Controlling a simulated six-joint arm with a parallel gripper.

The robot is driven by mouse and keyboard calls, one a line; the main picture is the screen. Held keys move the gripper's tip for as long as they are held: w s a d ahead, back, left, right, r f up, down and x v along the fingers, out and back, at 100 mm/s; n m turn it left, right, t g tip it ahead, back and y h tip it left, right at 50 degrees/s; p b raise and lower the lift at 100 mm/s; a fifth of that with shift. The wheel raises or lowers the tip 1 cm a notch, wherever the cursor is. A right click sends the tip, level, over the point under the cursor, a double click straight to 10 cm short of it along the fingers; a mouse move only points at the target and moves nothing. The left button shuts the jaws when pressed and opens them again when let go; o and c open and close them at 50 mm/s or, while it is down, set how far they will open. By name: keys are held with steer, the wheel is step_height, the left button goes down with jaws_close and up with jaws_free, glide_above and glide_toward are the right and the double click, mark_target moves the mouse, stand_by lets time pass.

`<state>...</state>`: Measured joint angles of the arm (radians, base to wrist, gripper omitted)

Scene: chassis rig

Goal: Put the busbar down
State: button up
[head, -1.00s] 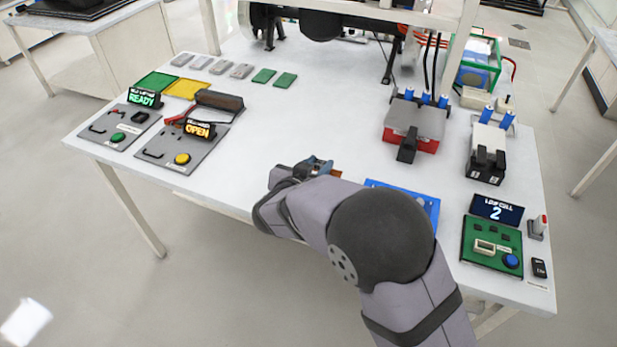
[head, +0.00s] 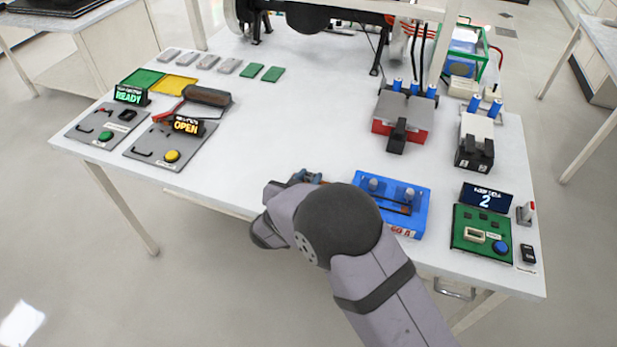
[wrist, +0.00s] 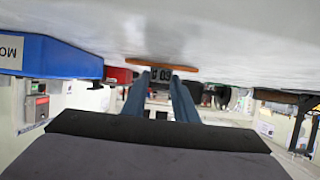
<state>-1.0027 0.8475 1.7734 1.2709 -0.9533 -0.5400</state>
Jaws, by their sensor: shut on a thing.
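My gripper (head: 306,178) is low over the front part of the white table, left of the blue fixture. In the wrist view its two blue-grey fingers (wrist: 160,93) are shut on the copper-orange busbar (wrist: 162,65), which lies crosswise at their tips with a dark marked label beside it. The busbar appears close to the table surface; whether it touches cannot be told. In the head view my arm and gripper hide most of it.
The blue fixture (head: 419,192) with two posts stands to the right; a blue block (wrist: 55,57) shows in the wrist view. A green load cell panel (head: 483,236) is farther right. Grey switch panels (head: 150,150) stand at left. The table middle (head: 290,115) is clear.

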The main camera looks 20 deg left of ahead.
steer(key=shift+f, duration=0.15)
steer(key=o, duration=1.1)
steer(key=b+v, duration=0.1)
steer(key=v, duration=1.1)
steer(key=shift+r+b, duration=0.25)
steer(key=shift+b, duration=0.1)
